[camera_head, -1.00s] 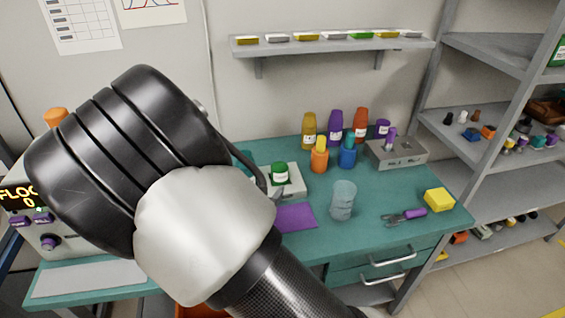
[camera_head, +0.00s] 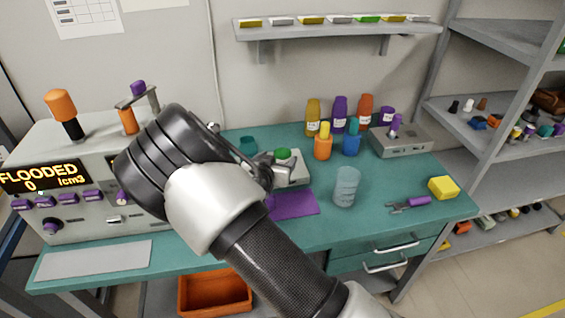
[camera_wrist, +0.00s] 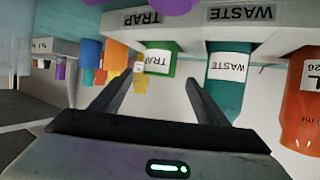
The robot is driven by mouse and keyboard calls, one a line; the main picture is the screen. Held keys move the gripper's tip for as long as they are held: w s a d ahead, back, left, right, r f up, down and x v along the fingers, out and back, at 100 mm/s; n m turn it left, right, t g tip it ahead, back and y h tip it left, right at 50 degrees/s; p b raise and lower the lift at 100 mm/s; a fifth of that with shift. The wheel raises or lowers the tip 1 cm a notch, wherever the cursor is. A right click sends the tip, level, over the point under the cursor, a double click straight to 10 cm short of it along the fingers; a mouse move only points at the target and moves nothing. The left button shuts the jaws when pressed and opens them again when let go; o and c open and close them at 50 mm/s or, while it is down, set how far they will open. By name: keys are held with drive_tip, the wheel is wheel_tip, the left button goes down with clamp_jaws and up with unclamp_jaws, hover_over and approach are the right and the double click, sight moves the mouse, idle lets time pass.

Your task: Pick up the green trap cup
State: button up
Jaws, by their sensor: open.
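The green trap cup (camera_head: 283,154) stands at a light holder on the teal bench, partly hidden by my gripper in the head view. In the wrist view the green trap cup (camera_wrist: 157,64) appears upside down, with a white TRAP label. My gripper (camera_wrist: 160,78) is open, its two dark fingers pointing toward the cup, one on each side of it in the picture. I cannot tell whether the cup is between the fingertips or just beyond them. In the head view my gripper (camera_head: 268,166) is just left of the cup, its fingers hard to make out.
A teal WASTE cup (camera_wrist: 225,72) sits close beside the trap cup, and an orange container (camera_wrist: 302,105) is farther right. A purple mat (camera_head: 292,205) and clear beaker (camera_head: 345,187) are in front. Bottles, including a blue one (camera_head: 351,140), stand behind right.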

sight(282, 154)
drive_tip(key=x, duration=0.4)
